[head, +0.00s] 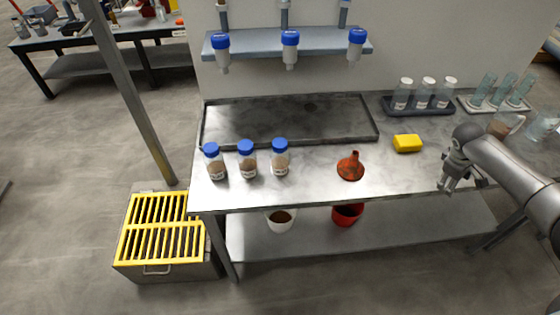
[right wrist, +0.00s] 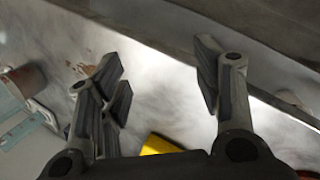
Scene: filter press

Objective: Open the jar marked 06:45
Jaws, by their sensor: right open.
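Three jars with blue lids stand upright in a row on the left part of the steel bench (head: 310,185): a left jar (head: 215,162), a middle jar (head: 247,159) and a right jar (head: 280,157). Each holds brownish contents and has a white label. The label writing is too small to read, so I cannot tell which is marked 06:45. All three lids are on. My right gripper (head: 446,187) is open and empty above the bench's right part, far from the jars. Its spread fingers show in the right wrist view (right wrist: 165,85). My left gripper is not in view.
An orange-red funnel (head: 351,167) and a yellow sponge (head: 407,143) lie between the jars and my right gripper. A shallow tray (head: 290,139) is behind the jars. Blue-topped vessels hang from a shelf (head: 262,46) above. Racks with bottles and tubes stand back right.

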